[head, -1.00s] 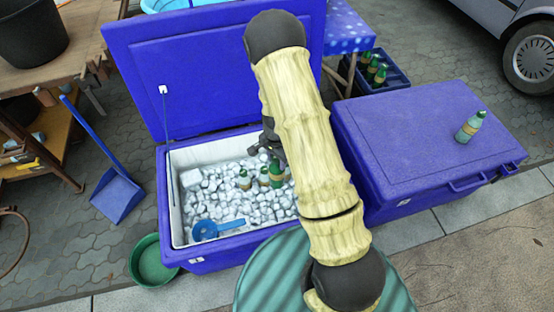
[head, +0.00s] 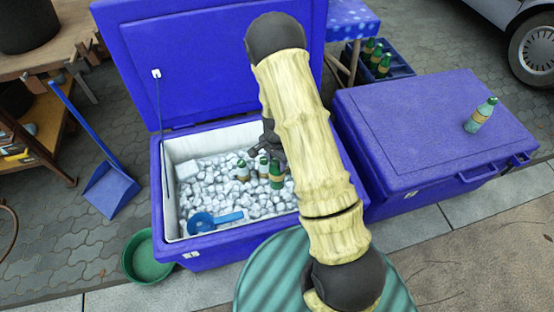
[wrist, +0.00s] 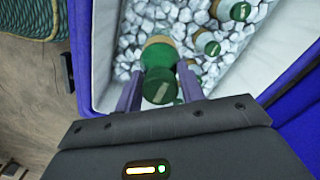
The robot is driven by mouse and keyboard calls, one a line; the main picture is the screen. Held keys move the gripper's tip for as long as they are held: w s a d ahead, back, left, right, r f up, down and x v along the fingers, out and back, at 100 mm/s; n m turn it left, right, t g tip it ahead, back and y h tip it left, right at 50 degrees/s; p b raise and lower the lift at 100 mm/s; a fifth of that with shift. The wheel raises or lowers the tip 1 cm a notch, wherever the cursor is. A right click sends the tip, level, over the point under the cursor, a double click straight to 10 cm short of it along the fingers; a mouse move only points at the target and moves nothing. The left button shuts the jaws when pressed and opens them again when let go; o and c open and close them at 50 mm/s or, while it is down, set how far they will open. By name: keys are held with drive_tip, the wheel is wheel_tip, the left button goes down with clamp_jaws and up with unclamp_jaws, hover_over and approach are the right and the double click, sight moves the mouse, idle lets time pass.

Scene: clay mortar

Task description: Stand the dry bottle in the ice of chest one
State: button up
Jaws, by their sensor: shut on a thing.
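The open blue chest (head: 168,225) holds white ice (head: 215,180); I cannot read which number it bears. My gripper (wrist: 160,95) is shut on a green bottle (wrist: 158,75) with a tan band, over the ice in the wrist view. In the head view this held bottle (head: 276,180) appears upright at the ice, below my gripper; whether its base touches the ice I cannot tell. Two more bottles stand in the ice beside it, a left one (head: 243,173) and a middle one (head: 263,168). They also show in the wrist view, one nearer (wrist: 208,43) and one farther (wrist: 239,10).
A blue scoop (head: 203,222) lies on the ice at the front left. A closed blue chest (head: 420,130) on the right carries a paler bottle (head: 481,115). A crate (head: 395,70) of bottles stands behind. The raised lid (head: 195,65) borders the back.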

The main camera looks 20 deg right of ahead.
wheel_tip(320, 180, down, 9)
drive_tip(key=b, duration=0.7)
drive_tip(key=shift+r, duration=0.2)
wheel_tip(320, 180, down, 9)
drive_tip(key=b, duration=0.5)
drive_tip(key=shift+f, duration=0.5)
idle(0.9)
drive_tip(key=o, duration=1.5)
drive_tip(key=shift+o, duration=0.2)
wheel_tip(320, 180, up, 27)
drive_tip(key=p, duration=2.3)
